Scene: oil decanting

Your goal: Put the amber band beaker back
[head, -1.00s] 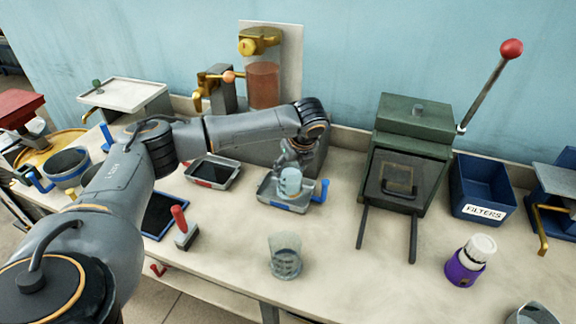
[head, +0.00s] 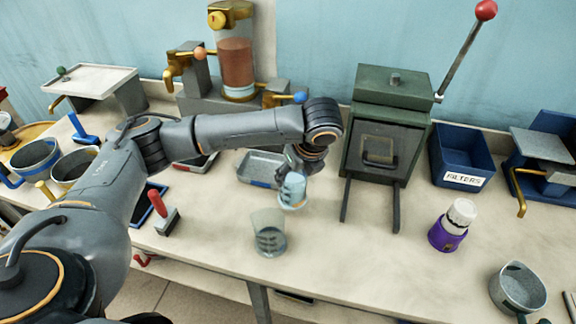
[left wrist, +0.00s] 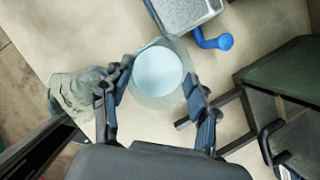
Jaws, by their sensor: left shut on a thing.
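My left gripper (head: 290,165) is shut on a clear beaker (head: 292,191) of pale blue liquid and holds it in front of the metal drip tray (head: 258,168). In the left wrist view the fingers (left wrist: 158,95) grip both sides of the held beaker (left wrist: 160,72). I cannot make out an amber band on it. A second clear beaker (head: 268,236), apparently empty, stands on the bench nearer the front; it also shows left of the fingers in the left wrist view (left wrist: 72,95). My right gripper is out of view.
The green press (head: 385,130) with two forward legs stands right of the held beaker. Farther right are a blue FILTERS bin (head: 462,165), a purple bottle (head: 449,228) and a metal pot (head: 518,288). A red-handled stamp (head: 164,215) stands at left. Bench right of the second beaker is clear.

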